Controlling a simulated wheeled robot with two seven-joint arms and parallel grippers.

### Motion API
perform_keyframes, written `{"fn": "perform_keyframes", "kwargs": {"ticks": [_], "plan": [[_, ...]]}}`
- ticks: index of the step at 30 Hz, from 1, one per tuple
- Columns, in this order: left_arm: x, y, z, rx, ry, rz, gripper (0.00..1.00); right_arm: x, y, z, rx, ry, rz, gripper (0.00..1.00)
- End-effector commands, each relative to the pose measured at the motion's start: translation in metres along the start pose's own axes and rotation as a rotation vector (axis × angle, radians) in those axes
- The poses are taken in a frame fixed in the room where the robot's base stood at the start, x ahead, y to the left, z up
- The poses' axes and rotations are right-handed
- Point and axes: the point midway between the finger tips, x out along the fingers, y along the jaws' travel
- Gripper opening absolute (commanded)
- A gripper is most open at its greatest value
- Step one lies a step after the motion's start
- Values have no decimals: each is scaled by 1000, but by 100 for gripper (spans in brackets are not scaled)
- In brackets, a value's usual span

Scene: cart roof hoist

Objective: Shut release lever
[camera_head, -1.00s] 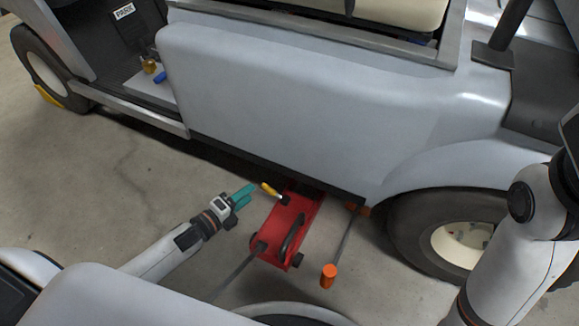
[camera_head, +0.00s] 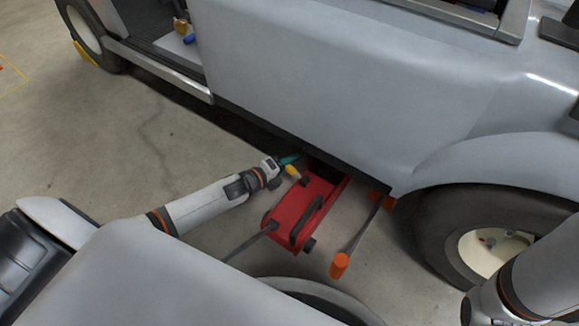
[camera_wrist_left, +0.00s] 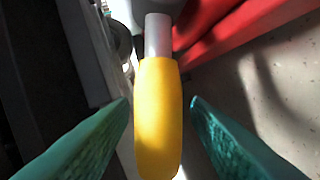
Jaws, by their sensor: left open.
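The release lever with a yellow grip (camera_head: 292,171) sticks out from the left side of the red floor jack (camera_head: 297,203) beside the cart. In the left wrist view the yellow grip (camera_wrist_left: 158,120) and its pale metal rod (camera_wrist_left: 158,35) lie between the two teal fingers. My left gripper (camera_head: 288,160) is at the lever, just beyond it in the head view. In the wrist view my left gripper (camera_wrist_left: 160,112) is open, with a finger on each side of the grip and gaps visible. My right gripper is out of view; only part of the right arm shows.
The grey cart body (camera_head: 340,80) overhangs the jack. A rear wheel (camera_head: 485,235) stands at the right. An orange-ended bar (camera_head: 339,265) lies right of the jack. Open concrete floor (camera_head: 120,140) lies at the left.

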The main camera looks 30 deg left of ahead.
Motion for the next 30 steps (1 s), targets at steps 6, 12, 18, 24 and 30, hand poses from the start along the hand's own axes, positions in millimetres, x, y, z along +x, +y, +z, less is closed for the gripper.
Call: {"fn": "perform_keyframes", "kwargs": {"ticks": [6,12,18,24,30], "plan": [[7,0,0,0,0,0,43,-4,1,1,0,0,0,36],[7,0,0,0,0,0,38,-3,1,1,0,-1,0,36],[6,0,0,-1,0,0,6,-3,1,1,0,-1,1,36],[6,0,0,0,0,0,0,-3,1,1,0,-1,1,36],[9,3,-1,19,5,-7,0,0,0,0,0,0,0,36]]}}
